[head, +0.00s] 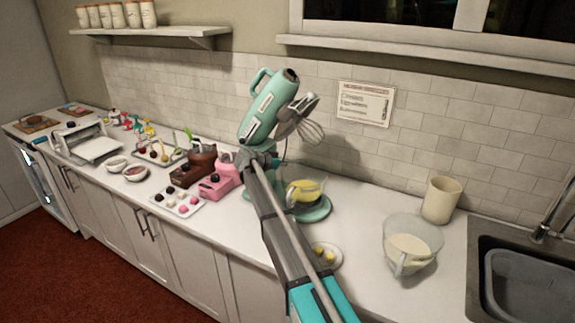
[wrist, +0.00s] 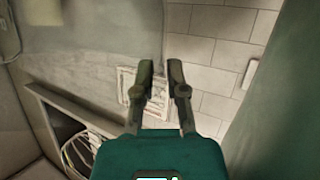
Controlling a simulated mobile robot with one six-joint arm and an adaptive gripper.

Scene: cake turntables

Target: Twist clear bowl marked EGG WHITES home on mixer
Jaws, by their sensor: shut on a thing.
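The teal mixer (head: 263,108) stands at the back of the counter with its head tilted up and a whisk (head: 312,132) hanging from it. A clear bowl with yellow contents (head: 304,191) is at the mixer's base plate (head: 315,212); whether it is locked there I cannot tell. Another clear bowl with pale contents and a handle (head: 411,246) stands on the counter to the right. I cannot read a marking on either bowl. My gripper (head: 255,156) is beside the mixer below its head, and also shows in the wrist view (wrist: 161,72). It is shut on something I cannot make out.
A small plate with yellow pieces (head: 326,256) lies by my arm. A beige canister (head: 441,199) and the sink (head: 516,275) are to the right. Pink and brown mixers (head: 222,180) and a sweets tray (head: 178,200) are left. A card (head: 365,104) hangs on the wall.

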